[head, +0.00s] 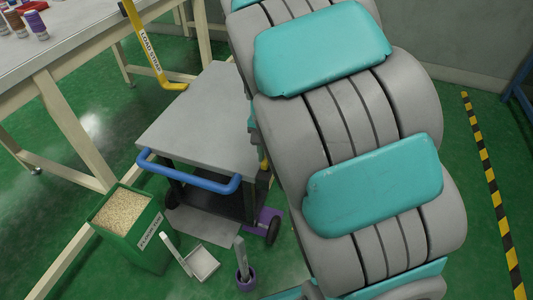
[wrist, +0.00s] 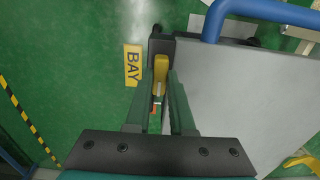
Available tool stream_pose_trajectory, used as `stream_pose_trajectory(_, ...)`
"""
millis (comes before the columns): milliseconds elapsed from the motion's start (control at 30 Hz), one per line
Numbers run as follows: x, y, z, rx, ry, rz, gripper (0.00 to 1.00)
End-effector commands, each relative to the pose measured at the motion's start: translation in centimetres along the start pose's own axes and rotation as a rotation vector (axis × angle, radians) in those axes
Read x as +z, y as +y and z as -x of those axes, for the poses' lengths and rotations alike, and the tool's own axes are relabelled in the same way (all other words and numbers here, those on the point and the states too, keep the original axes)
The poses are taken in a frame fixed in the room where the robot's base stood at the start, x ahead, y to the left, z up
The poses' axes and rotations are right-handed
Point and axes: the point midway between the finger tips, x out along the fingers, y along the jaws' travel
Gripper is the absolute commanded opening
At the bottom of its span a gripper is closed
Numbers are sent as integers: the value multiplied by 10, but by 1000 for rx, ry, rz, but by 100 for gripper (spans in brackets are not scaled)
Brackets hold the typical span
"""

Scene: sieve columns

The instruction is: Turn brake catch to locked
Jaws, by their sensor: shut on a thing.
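The brake catch looks to be the yellow lever (wrist: 161,68) at the edge of the cart's grey top in the wrist view. My gripper (wrist: 162,78) is shut on it, with one green finger on either side. The lever's lower part is partly hidden between the fingers. In the head view only a bit of yellow (head: 264,165) shows beside the cart (head: 200,115); my arm covers my gripper there. I cannot read from these frames which position the catch is in.
A workbench (head: 80,45) is at left.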

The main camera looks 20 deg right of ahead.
Motion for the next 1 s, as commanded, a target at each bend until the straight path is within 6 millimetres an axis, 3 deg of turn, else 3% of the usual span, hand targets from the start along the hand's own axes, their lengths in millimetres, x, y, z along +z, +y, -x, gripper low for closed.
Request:
stream_pose_trajectory(533,0,0,0,0,1,-22,0)
stream_pose_trajectory(567,0,0,0,0,1,-22,24)
stream_pose_trajectory(800,0,0,0,0,0,-21,51)
stream_pose_trajectory(1000,0,0,0,0,0,-21,51)
